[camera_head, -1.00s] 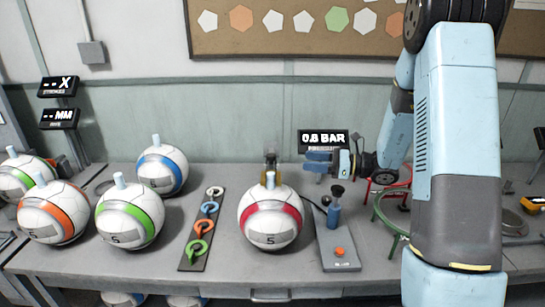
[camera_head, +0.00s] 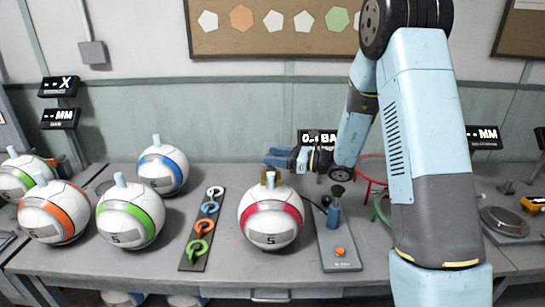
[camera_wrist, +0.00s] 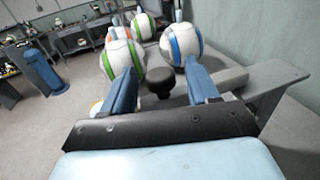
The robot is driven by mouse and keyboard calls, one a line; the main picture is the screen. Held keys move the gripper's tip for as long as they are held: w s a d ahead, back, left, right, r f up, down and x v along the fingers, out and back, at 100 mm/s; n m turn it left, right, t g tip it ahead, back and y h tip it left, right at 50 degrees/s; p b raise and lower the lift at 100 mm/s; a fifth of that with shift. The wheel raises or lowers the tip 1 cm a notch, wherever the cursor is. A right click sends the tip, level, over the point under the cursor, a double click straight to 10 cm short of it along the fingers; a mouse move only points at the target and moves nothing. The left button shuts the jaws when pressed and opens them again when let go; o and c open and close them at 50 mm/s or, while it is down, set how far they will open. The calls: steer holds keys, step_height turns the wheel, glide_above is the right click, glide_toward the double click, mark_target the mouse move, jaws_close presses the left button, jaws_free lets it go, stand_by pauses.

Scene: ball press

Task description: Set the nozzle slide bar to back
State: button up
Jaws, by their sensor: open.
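A dark round knob (camera_wrist: 160,82) shows between my fingers in the wrist view; I cannot tell for sure that it belongs to the nozzle slide bar. My gripper (camera_head: 278,157) is just above and behind that fitting, pointing left. In the wrist view my gripper (camera_wrist: 158,70) has its two blue fingers apart, one on each side of the knob, with no clear contact. Most of the slide bar is hidden behind the ball and my gripper.
A grey bar (camera_wrist: 275,85) lies close to the right finger in the wrist view. A pump (camera_head: 334,215) with a black knob stands right of the red-banded ball. Several banded balls (camera_head: 130,215) and a ring rack (camera_head: 203,230) are on the left. A pressure display (camera_head: 318,138) is behind my arm.

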steer(key=shift+w+a, duration=0.2)
steer(key=shift+a, duration=0.45)
jaws_close()
